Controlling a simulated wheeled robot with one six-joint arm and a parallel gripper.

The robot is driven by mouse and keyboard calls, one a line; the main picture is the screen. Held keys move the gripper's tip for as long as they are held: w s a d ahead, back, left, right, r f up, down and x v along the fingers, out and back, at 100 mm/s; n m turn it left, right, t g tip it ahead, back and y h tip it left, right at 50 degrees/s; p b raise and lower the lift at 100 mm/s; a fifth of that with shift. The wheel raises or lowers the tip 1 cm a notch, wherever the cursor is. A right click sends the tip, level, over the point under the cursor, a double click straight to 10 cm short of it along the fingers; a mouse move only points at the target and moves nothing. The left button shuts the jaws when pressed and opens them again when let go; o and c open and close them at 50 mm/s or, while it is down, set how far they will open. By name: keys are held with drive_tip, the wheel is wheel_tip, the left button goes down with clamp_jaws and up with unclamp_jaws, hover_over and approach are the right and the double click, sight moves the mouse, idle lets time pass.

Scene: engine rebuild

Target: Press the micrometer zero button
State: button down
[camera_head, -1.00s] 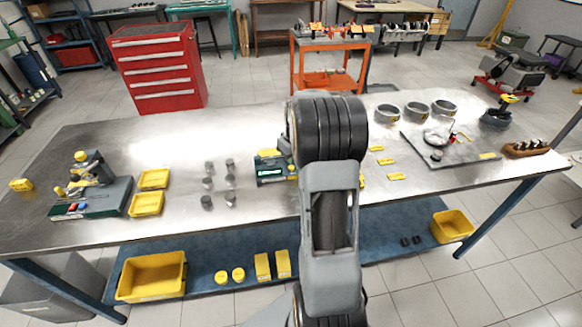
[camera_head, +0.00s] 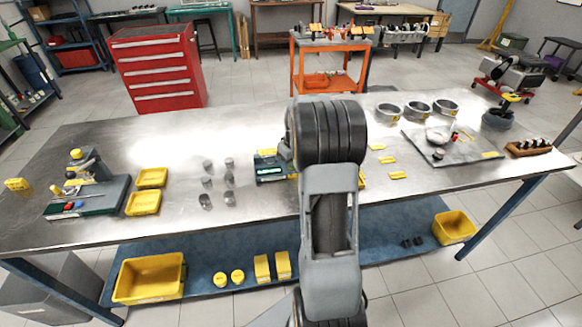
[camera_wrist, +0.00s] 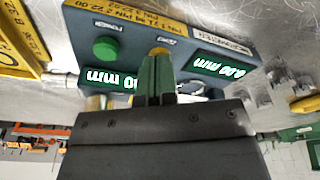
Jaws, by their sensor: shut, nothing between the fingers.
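The micrometer unit (camera_head: 268,168) stands on the bench, partly hidden behind my arm in the head view. In the wrist view its blue-grey panel (camera_wrist: 130,25) fills the top, with a green button (camera_wrist: 106,49) by a label like "POWER" and a "ZERO" label further right. A lit display (camera_wrist: 219,66) reads about 0.00 mm, upside down; a second display is partly covered. My gripper (camera_wrist: 158,62) is shut and empty, its fingertips at the panel just below the "ZERO" label. The head view hides my fingers.
Yellow trays (camera_head: 143,203) and small grey cylinders (camera_head: 206,184) lie left of the unit. A fixture with red and blue buttons (camera_head: 90,196) stands further left. Grey rings (camera_head: 418,109) and a dark plate (camera_head: 470,150) are at the right.

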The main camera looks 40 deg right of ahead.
drive_tip(key=shift+r, duration=0.1)
drive_tip(key=shift+r+p, duration=2.05)
drive_tip(key=shift+r, duration=0.85)
drive_tip(key=s+f+m, duration=0.1)
drive_tip(key=s+a+m, duration=0.1)
drive_tip(key=shift+s+a+f+g, duration=0.15)
drive_tip(key=shift+s+f+g, duration=0.2)
drive_tip(key=shift+f+g, duration=0.05)
drive_tip(key=s+a+r+t, duration=0.1)
drive_tip(key=s+a+r, duration=0.2)
drive_tip(key=s+a, duration=0.2)
drive_tip(key=s+a+r+t, duration=0.1)
drive_tip(key=s+a+r, duration=0.3)
drive_tip(key=a, duration=0.5)
drive_tip(key=s+a+r+n+t, duration=0.1)
drive_tip(key=s+a+r, duration=0.3)
drive_tip(key=s+a, duration=0.2)
drive_tip(key=shift+a, duration=1)
